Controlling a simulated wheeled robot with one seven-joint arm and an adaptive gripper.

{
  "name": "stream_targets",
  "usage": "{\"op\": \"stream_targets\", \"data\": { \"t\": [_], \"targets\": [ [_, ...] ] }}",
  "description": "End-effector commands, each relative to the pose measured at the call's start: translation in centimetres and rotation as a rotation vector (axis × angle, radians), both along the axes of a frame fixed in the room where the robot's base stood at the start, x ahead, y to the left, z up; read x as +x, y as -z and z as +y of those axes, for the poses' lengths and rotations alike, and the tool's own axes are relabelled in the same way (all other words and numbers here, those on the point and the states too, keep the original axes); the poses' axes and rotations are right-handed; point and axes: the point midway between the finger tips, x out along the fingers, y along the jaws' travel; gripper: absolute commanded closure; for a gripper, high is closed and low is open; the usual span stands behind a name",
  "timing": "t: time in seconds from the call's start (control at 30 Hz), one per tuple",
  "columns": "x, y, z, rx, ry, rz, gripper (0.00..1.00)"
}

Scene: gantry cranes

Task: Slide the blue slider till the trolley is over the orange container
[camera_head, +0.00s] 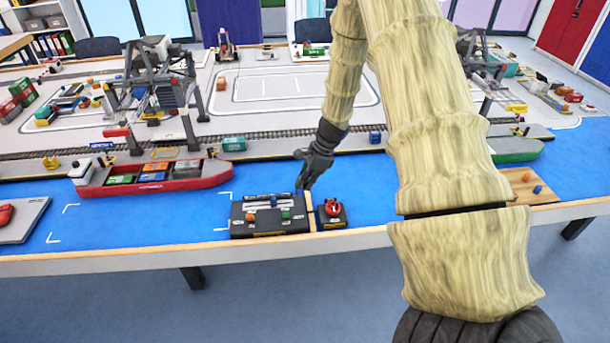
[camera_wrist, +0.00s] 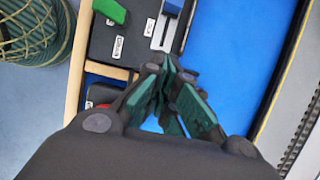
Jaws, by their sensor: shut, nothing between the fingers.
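A small orange container (camera_head: 222,84) lies on the white yard.
A box with a red button (camera_head: 332,209) stands right of the console. Behind, a red ship (camera_head: 205,177) carries several containers beside the quay. A second crane (camera_head: 480,70) is partly hidden behind my arm.

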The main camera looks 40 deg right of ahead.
Motion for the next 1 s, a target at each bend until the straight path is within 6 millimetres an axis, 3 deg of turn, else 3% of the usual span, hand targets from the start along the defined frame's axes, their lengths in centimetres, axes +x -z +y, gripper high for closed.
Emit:
{"op": "stream_targets", "data": {
  "t": [0.43, 0.7, 1.0],
  "targets": [
    [1.2, 5.0, 2.0, 0.001, -0.003, 0.002, 1.00],
    [2.8, 4.8, 4.7, 0.000, -0.006, 0.001, 1.00],
    [3.3, 5.0, 5.4, 0.000, -0.003, 0.000, 1.00]
  ]
}}
